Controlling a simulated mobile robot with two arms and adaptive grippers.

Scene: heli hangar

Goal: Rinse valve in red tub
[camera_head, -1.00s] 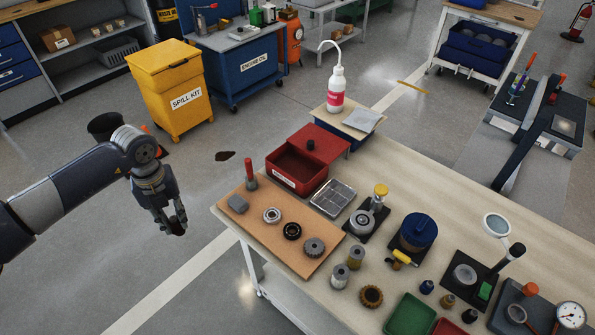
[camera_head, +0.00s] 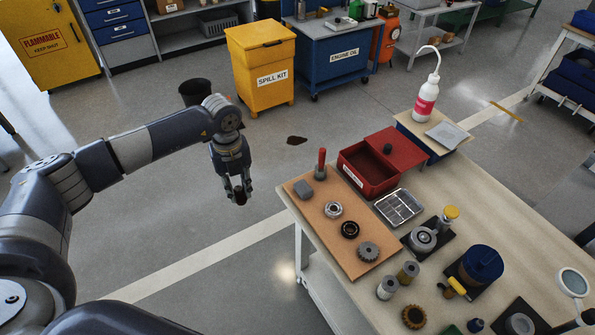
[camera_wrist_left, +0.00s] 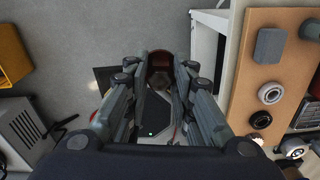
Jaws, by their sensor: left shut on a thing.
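The red tub (camera_head: 366,179) stands on the workbench at its far left side, open, with its red lid part (camera_head: 398,148) at its back right. My left gripper (camera_head: 238,194) hangs over the floor, left of the bench corner and apart from it. It is shut on a small dark thing (camera_head: 240,198), probably the valve. In the left wrist view this thing looks reddish-brown and rounded (camera_wrist_left: 160,60) between the fingertips; its full shape is hidden. My right gripper is not in view.
An orange-brown board (camera_head: 318,213) with a grey block, a red-handled tool and ring parts lies along the bench's left edge. A wire-divided metal tray (camera_head: 399,207) is right of the tub. A white squeeze bottle (camera_head: 425,100) stands behind.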

